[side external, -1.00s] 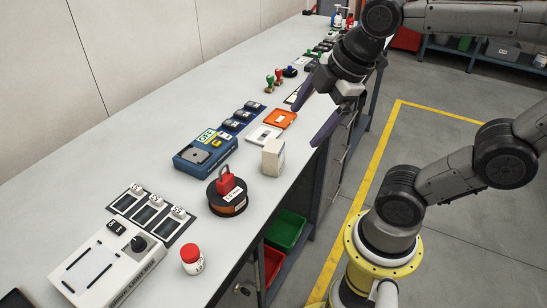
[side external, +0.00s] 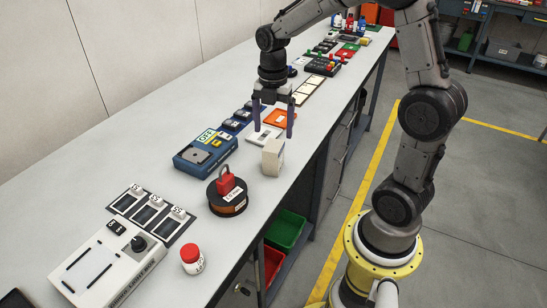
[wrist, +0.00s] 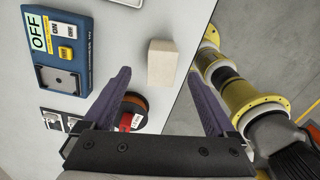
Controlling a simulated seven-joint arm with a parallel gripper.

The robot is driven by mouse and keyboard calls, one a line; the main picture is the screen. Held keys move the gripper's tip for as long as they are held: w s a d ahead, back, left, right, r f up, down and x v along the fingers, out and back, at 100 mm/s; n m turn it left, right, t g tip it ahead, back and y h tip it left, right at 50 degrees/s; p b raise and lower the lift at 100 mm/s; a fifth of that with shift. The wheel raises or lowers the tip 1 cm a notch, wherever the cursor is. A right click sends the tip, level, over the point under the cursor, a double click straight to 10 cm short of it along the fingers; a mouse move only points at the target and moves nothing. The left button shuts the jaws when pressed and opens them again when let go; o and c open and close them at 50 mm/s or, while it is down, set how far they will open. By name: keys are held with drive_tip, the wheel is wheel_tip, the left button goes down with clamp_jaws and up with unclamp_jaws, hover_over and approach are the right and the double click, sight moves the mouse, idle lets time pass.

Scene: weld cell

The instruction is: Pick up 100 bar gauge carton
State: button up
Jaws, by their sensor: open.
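A small off-white carton (side external: 272,157) stands upright on the bench near its front edge. No print on it is readable, so I cannot tell whether it is the 100 bar gauge carton. It also shows in the wrist view (wrist: 162,63), beyond the fingertips and between their lines. My gripper (side external: 273,133) is open and empty, pointing down above the bench, close to the carton and slightly behind it in the side view. The two purple fingers stand wide apart in the wrist view (wrist: 168,90).
A blue OFF/ON box (side external: 206,152) lies left of the carton. A dark spool with a red padlock (side external: 228,194) stands in front. A white plate (side external: 262,134) and an orange tray (side external: 281,118) lie behind. The bench edge drops off close to the carton's right.

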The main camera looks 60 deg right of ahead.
sight(273, 143)
wheel_tip(273, 143, down, 6)
drive_tip(key=shift+r, duration=0.15)
drive_tip(key=shift+s+a+f, duration=0.1)
drive_tip(key=shift+f, duration=1.2)
drive_tip(key=shift+s+a+f, duration=0.1)
drive_tip(key=shift+f, duration=1.2)
clamp_jaws()
